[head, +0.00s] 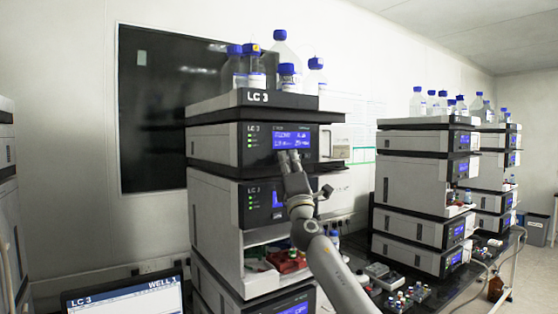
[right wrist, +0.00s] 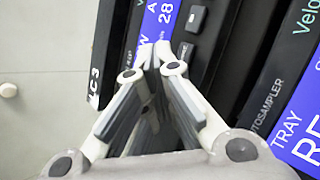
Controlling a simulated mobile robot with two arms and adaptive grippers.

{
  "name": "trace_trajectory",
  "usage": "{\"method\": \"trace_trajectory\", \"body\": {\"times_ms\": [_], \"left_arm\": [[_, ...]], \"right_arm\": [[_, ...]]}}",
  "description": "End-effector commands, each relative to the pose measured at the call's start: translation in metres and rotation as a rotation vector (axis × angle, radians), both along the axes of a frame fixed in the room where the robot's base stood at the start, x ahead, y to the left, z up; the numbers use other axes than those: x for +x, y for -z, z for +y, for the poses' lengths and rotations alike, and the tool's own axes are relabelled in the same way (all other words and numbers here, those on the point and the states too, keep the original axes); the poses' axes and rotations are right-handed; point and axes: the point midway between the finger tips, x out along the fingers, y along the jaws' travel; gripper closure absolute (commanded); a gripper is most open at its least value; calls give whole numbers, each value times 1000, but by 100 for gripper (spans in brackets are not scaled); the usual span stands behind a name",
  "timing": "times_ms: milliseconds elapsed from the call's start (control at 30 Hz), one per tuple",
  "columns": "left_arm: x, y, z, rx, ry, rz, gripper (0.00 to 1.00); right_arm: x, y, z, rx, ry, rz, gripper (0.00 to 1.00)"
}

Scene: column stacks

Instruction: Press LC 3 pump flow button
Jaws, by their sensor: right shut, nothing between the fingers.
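The LC 3 stack (head: 215,145) stands in the middle of the head view, with a label tray on top. Its pump module has a black front with a lit blue display (head: 308,138); the display also shows in the right wrist view (right wrist: 158,20). My right gripper (head: 289,156) is shut and empty, its fingertips at the lower edge of this display. In the right wrist view the closed fingertips (right wrist: 153,56) overlap the panel by the display's end. Small dark buttons (right wrist: 196,18) sit beside the display. I cannot tell whether the fingertips touch a button. My left gripper is not in view.
Bottles with blue caps (head: 285,60) stand on top of the stack. The autosampler module (head: 262,205) is below the pump. A laptop (head: 125,300) is at the lower left. More stacks (head: 415,180) and vial trays (head: 408,299) stand on the bench to the right.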

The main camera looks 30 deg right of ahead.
Motion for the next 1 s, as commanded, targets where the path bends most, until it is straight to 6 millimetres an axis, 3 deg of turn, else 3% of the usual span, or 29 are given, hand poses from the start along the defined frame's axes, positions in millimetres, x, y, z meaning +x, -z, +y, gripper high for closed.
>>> {"method": "trace_trajectory", "body": {"times_ms": [467,1000], "left_arm": [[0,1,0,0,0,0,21],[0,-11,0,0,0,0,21]], "right_arm": [[1,0,0,-1,-1,0,100],[-15,1,-1,0,0,0,100]]}}
